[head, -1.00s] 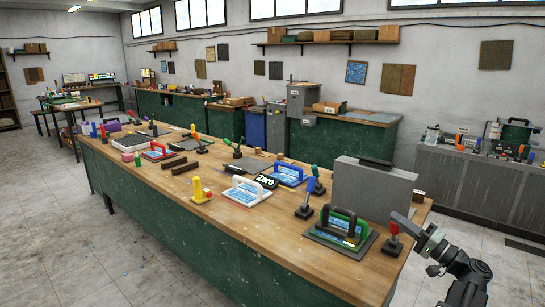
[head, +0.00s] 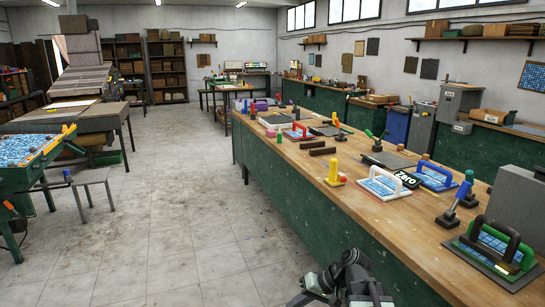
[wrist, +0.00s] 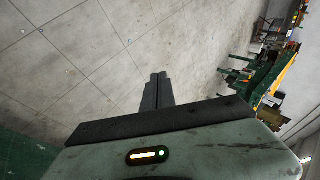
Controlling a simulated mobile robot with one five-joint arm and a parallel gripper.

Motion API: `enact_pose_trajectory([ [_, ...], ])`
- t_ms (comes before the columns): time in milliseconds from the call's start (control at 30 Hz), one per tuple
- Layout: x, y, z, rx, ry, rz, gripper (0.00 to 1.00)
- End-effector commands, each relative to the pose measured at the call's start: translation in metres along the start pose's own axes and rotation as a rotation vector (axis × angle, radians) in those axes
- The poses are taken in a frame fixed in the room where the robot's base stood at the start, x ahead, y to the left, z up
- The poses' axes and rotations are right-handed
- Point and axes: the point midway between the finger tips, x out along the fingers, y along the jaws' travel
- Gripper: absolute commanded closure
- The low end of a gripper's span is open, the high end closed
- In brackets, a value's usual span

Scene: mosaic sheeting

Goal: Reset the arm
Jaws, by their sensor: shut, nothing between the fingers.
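My arm shows at the bottom of the head view, in front of the long green workbench (head: 318,205). In the wrist view my gripper (wrist: 158,78) points out over the grey tiled floor (wrist: 105,60). Its two dark fingers lie together with nothing between them. The fingertips are not clearly seen in the head view. The gripper touches nothing in the wrist view.
A stool (head: 88,178) and a blue mosaic table (head: 25,148) stand at left. The aisle floor between is clear.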

Motion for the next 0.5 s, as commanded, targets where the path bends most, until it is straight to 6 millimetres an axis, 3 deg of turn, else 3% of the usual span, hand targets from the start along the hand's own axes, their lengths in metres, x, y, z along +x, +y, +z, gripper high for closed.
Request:
enact_pose_trajectory([
  [33,0.019,0.001,0.014,-0.019,-0.05,0.072,1.0],
  [167,0.032,0.025,0.038,-0.024,-0.131,0.285,1.0],
  [400,-0.017,0.105,0.061,0.092,-0.165,0.692,1.0],
  [433,-0.023,0.105,0.061,0.138,-0.152,0.707,1.0],
  [500,-0.046,0.084,0.054,0.13,-0.154,0.699,1.0],
])
